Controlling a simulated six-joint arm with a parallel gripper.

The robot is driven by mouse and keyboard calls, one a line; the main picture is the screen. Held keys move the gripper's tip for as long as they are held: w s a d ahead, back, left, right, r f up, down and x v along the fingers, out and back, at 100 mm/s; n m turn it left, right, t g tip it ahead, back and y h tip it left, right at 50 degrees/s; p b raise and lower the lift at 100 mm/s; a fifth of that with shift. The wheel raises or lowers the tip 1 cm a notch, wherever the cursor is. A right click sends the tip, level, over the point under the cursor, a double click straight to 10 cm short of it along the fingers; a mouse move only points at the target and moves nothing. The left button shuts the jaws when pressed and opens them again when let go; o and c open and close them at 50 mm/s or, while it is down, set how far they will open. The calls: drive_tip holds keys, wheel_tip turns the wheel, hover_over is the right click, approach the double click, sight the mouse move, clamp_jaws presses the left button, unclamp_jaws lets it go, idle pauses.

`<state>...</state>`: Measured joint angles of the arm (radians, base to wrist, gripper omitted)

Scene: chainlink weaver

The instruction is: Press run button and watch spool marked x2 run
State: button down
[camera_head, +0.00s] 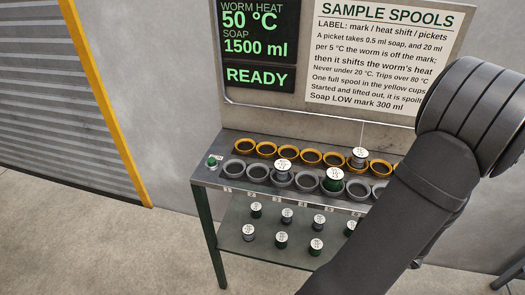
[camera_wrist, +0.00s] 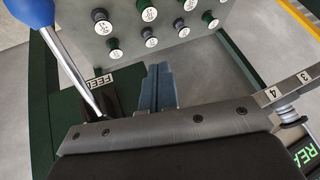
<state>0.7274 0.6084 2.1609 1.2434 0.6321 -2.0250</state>
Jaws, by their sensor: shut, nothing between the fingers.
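The run button cannot be clearly picked out; a small green piece (camera_head: 213,161) with a pale base sits at the bench's left end. Three spools with white tops stand on the bench: one (camera_head: 283,167) at a grey cup, a green one (camera_head: 333,181) at another grey cup, and one (camera_head: 359,157) at the yellow row. Their marks are too small to read, so I cannot tell which is x2. My gripper (camera_wrist: 160,88) is shut and empty in the wrist view, beside a FEED label (camera_wrist: 101,80). In the head view my arm hides the gripper and the bench's right part.
A lever with a blue knob (camera_wrist: 30,12) rises left of my gripper. Several spools stand on the lower shelf (camera_head: 265,247). The display (camera_head: 258,48) reads worm heat 50 °C, soap 1500 ml, READY. A SAMPLE SPOOLS notice (camera_head: 385,55) hangs beside it. Floor at left is clear.

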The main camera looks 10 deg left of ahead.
drive_tip(key=w+a+r+n+g+y, duration=0.1)
drive_tip(key=a+r+n+g, duration=0.15)
drive_tip(key=a, duration=0.75)
drive_tip(key=w+a+r+n+g+y, duration=0.1)
drive_tip(key=w+a+r+n+g, duration=0.2)
drive_tip(key=a, duration=0.7)
wheel_tip(320, 180, up, 17)
drive_tip(key=n+t+y, duration=0.3)
drive_tip(key=n, duration=1.3)
hover_over(214, 161)
drive_tip(key=shift+f, duration=0.1)
drive_tip(key=shift+f, duration=0.15)
drive_tip(key=shift+f, duration=4.25)
drive_tip(key=shift+f, duration=0.1)
drive_tip(key=shift+f, duration=0.35)
